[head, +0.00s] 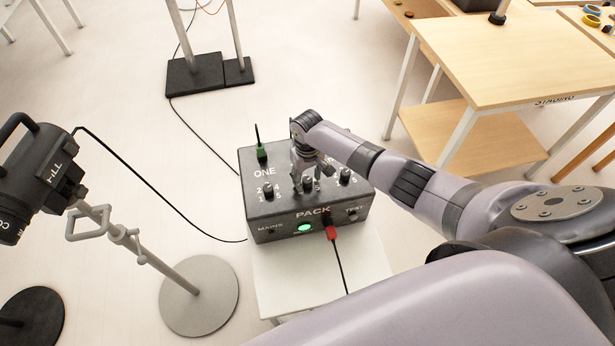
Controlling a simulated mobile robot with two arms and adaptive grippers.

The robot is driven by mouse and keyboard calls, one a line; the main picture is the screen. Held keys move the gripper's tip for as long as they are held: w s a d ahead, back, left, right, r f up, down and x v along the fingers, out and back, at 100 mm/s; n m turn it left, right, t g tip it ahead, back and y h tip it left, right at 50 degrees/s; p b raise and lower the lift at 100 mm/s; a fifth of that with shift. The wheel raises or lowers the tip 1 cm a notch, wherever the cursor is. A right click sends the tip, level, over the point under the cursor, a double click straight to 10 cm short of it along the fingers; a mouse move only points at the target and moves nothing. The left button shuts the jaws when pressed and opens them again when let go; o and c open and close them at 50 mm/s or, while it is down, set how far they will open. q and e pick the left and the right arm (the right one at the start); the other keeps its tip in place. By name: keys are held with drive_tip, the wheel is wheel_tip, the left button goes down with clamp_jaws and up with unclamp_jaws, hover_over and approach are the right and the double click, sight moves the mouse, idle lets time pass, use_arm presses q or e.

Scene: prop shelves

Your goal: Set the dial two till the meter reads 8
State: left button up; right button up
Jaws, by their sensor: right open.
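The black PACK box (280,222) stands on a small white stand, with a row of dials on its top. The left dial, under the label ONE (264,170), and the right dial (345,175) show clearly. The middle dial (308,184) is dial two by its place in the row; its label is hidden by my gripper. My right gripper (309,178) points down over the middle dial with its fingers open around or just above it; I cannot tell if they touch it. No meter reading can be made out. My left gripper is not in view.
A black lamp head (38,180) on a stand is at left. Wooden tables (500,60) stand at right. Cables cross the floor.

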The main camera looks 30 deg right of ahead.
sight(307, 180)
drive_tip(key=shift+r, duration=0.1)
wheel_tip(307, 180, up, 12)
idle(0.6)
idle(0.4)
